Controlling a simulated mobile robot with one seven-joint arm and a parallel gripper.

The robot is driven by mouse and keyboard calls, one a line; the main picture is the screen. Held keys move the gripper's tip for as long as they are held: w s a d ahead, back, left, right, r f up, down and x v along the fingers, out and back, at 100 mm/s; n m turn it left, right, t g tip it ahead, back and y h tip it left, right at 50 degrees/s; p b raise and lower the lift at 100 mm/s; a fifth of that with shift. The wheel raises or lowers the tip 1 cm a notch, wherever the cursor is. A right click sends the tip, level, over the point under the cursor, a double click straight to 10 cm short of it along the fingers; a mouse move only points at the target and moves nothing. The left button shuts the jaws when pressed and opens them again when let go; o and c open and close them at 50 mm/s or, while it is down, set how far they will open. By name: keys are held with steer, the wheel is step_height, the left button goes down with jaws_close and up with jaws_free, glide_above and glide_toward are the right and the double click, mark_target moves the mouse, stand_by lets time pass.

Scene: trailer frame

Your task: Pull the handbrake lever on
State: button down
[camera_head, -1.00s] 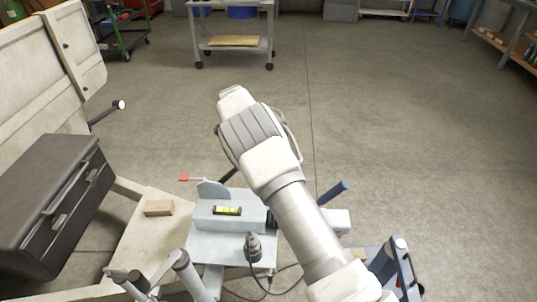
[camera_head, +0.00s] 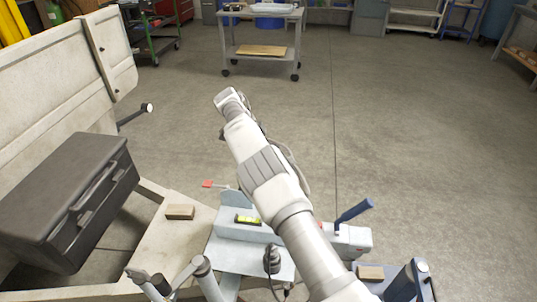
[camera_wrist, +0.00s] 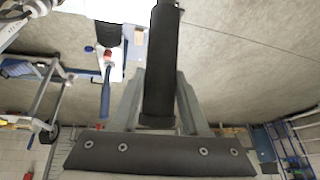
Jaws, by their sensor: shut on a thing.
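In the wrist view, a long dark grip, which looks like the handbrake lever (camera_wrist: 160,65), lies between the two grey fingers of my gripper (camera_wrist: 160,112). My gripper is shut on it. The end of the grip reaches close to my dark palm. In the head view, my white arm hides my gripper and this lever. The pale grey housing (camera_head: 235,231) shows beside the arm, with a small yellow-green level on it. How far the lever is tilted cannot be told.
A black toolbox (camera_head: 65,200) and wooden block (camera_head: 180,212) are at the left. A cable hangs near the front. Open floor lies beyond.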

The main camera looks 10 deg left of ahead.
steer(key=shift+a+r, duration=0.25)
steer(key=shift+a, duration=0.2)
steer(key=shift+a+r, duration=0.1)
steer(key=shift+a, duration=0.1)
steer(key=shift+c, duration=2.2)
jaws_free()
steer(key=shift+d, duration=0.1)
